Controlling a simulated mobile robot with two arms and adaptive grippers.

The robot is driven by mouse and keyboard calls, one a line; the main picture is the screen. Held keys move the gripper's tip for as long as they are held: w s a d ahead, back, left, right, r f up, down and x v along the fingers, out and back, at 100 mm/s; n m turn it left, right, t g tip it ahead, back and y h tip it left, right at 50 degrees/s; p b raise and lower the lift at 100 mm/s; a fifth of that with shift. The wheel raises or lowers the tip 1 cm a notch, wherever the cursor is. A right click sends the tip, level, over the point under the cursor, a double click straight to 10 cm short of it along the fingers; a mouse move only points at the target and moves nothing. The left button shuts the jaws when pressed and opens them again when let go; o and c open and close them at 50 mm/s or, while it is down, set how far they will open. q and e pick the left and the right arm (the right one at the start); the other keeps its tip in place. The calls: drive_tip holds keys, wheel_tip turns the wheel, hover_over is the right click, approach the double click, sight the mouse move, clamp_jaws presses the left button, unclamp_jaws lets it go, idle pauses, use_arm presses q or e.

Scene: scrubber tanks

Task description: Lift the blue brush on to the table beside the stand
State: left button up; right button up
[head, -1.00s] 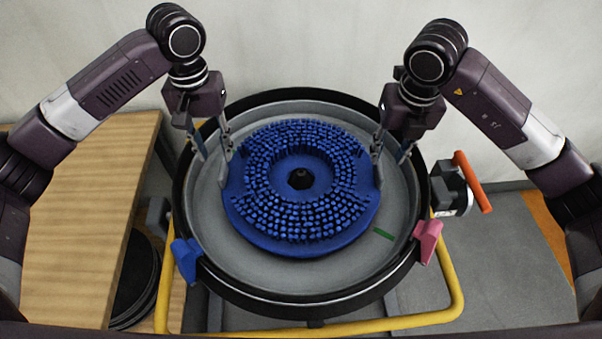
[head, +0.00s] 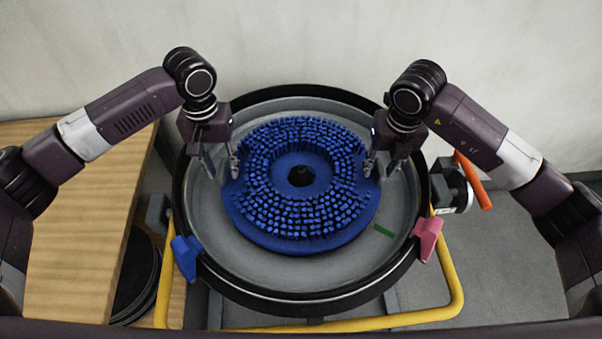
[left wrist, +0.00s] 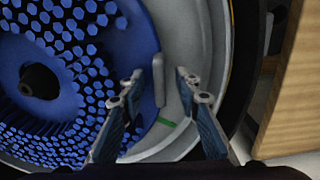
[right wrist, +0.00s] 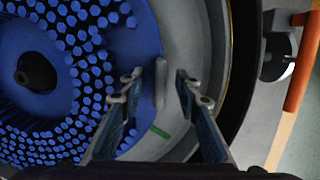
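The blue brush (head: 300,238), a round disc with bristles up and a dark centre hole, lies in a grey round pan (head: 250,270) with a black rim. My left gripper (head: 220,166) is open at the brush's left edge. In the left wrist view a grey upright tab (left wrist: 158,80) at the brush edge stands between its fingers (left wrist: 157,82). My right gripper (head: 380,168) is open at the right edge, its fingers (right wrist: 160,82) on either side of a similar grey tab (right wrist: 160,84). Whether any finger touches a tab cannot be told.
A wooden table (head: 75,250) with bare top stands at left. The pan's stand has a yellow tube rail (head: 450,270). A blue clamp (head: 186,256) and a pink clamp (head: 428,237) sit on the rim. An orange handle (head: 474,182) sticks out at right. Dark discs (head: 135,285) lie beside the table.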

use_arm(q)
drive_tip(key=shift+c, duration=0.4)
use_arm(e)
drive_tip(key=shift+c, duration=0.4)
use_arm(q)
clamp_jaws()
use_arm(e)
clamp_jaws()
use_arm(q)
drive_tip(key=shift+w+r, duration=0.1)
drive_tip(key=shift+r, duration=0.15)
use_arm(e)
drive_tip(key=shift+w+r, duration=0.1)
drive_tip(key=shift+r, duration=0.15)
